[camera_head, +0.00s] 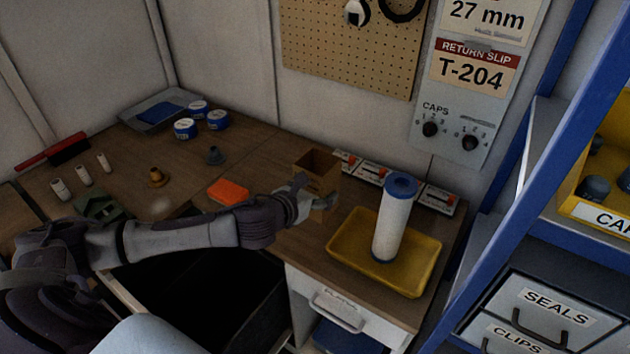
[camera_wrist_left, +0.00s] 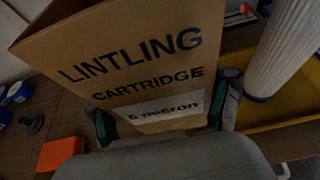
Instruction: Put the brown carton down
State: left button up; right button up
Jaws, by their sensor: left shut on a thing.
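The brown carton (camera_head: 318,172) is upright with its top open, over the bench to the left of the yellow tray. In the left wrist view the carton (camera_wrist_left: 140,45) shows the printed words "LINTLING CARTRIDGE" and a pale label strip. My left gripper (camera_head: 303,198) is shut on the carton, with a finger at each side of its lower part in the left wrist view (camera_wrist_left: 165,112). I cannot tell whether the carton's base touches the bench. My right gripper is not in view.
A yellow tray (camera_head: 424,275) holding a white, blue-capped cartridge (camera_head: 393,220) is right of the carton. Small boxes with red parts (camera_head: 374,172) line the back. An orange block (camera_head: 229,191) lies left.

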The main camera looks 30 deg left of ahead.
pick_arm(q)
jog(key=shift+s+d+r, duration=0.2)
jog(key=shift+s+d, duration=0.05)
jog(key=shift+d, duration=0.1)
jog(key=s+d+y+b, duration=0.1)
jog(key=s+d+b, duration=0.4)
jog(key=s+d, duration=0.3)
jog(key=shift+s+d+r+n, duration=0.15)
jog(key=shift+s+d+n, duration=0.2)
jog(key=shift+s, duration=0.65)
jog(key=shift+a, duration=0.1)
